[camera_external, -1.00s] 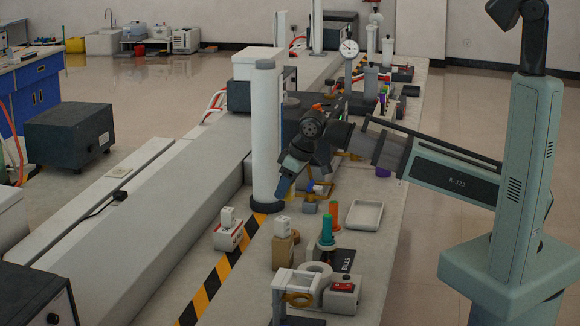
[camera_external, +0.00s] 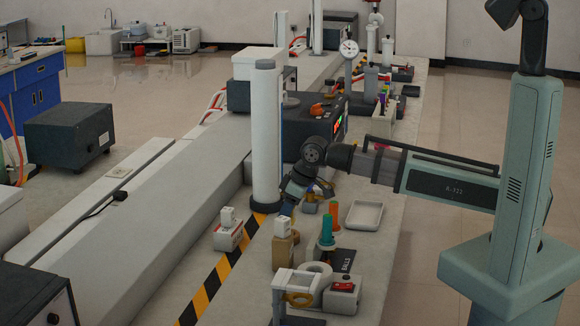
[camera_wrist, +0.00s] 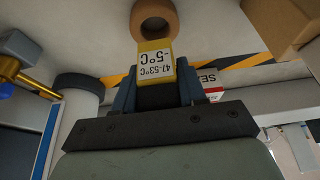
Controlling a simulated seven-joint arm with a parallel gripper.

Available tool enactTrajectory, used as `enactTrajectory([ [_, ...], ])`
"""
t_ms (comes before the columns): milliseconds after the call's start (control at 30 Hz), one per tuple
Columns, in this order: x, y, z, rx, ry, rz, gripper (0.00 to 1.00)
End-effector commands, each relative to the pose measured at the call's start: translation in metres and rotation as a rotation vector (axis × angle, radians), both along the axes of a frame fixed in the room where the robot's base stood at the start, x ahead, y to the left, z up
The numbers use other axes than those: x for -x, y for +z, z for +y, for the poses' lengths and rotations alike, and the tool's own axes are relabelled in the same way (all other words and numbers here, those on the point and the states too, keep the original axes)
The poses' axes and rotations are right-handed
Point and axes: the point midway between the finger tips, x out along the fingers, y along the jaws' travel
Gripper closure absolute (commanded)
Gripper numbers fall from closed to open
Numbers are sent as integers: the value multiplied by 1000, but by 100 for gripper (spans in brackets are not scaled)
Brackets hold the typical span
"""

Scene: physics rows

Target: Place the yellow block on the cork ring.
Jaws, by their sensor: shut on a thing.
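My gripper (camera_wrist: 155,90) is shut on the yellow block (camera_wrist: 157,58) in the wrist view. The block has a white label with black print on the side facing the camera. The cork ring (camera_wrist: 137,22) is a tan ring with a dark hole, at the top of the wrist view just beyond the block. The block appears apart from it; their height difference is hard to tell. In the external view my gripper (camera_external: 287,208) points down over the bench beside the white column. There the block is not clear and I cannot make out the ring with certainty.
The white column (camera_external: 266,140) stands close left of my gripper. A tan block (camera_external: 283,252) with a white piece on top stands in front of it. Green and orange pegs (camera_external: 327,230) and a white tray (camera_external: 362,216) are to the right. Striped tape (camera_external: 222,272) runs along the bench.

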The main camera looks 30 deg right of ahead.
Motion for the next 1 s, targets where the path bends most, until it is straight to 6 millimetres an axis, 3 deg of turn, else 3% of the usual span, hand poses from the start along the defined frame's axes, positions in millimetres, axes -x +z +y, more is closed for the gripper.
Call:
enactTrajectory([
  [233, 0, -28, 0, 0, 0, 0, 92],
  [700, 0, -34, 0, 0, 0, 0, 92],
  [733, 0, -34, 0, 0, 0, 0, 56],
  [1000, 0, -33, 0, 0, 0, 0, 34],
])
